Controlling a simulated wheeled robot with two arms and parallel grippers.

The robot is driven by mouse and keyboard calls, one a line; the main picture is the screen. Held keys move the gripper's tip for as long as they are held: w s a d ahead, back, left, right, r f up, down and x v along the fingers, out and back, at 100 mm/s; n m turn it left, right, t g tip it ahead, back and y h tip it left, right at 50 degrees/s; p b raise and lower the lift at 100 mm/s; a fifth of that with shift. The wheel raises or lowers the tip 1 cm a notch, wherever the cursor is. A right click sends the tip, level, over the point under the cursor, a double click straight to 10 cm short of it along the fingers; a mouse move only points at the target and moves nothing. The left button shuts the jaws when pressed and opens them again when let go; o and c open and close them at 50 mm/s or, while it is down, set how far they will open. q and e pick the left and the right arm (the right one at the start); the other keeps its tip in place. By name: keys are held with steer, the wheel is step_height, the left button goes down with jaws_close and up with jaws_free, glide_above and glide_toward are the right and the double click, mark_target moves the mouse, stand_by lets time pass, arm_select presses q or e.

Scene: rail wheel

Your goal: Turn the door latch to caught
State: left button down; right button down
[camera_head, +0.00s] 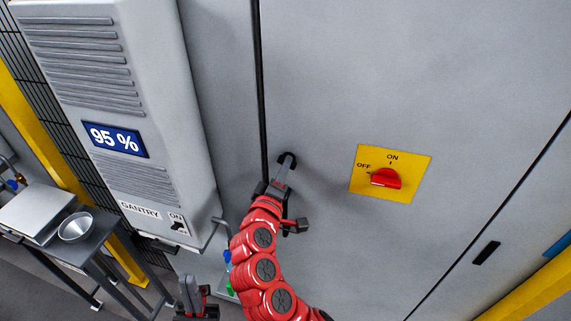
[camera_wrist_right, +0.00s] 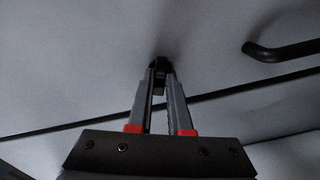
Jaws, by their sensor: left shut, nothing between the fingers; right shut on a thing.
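The grey cabinet door (camera_head: 330,80) fills the middle of the head view, with a dark vertical seam at its left edge. My right gripper (camera_head: 281,172) is at the door just right of this seam. In the right wrist view its fingers (camera_wrist_right: 158,82) are shut on a small black part (camera_wrist_right: 160,62), which appears to be the door latch. The fingers hide much of it, so its setting cannot be read. My left gripper (camera_head: 191,288) is low in the head view, shut and empty, away from the door.
A black bent handle (camera_wrist_right: 282,50) stands apart from the fingers. A red OFF/ON knob (camera_head: 386,178) on a yellow plate is to the right. A gantry box (camera_head: 150,185) showing 95 % is to the left. A table with a metal bowl (camera_head: 75,227) is at lower left.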

steer(key=n+p, duration=0.2)
steer(key=n, duration=0.2)
steer(key=c, duration=0.7)
jaws_free()
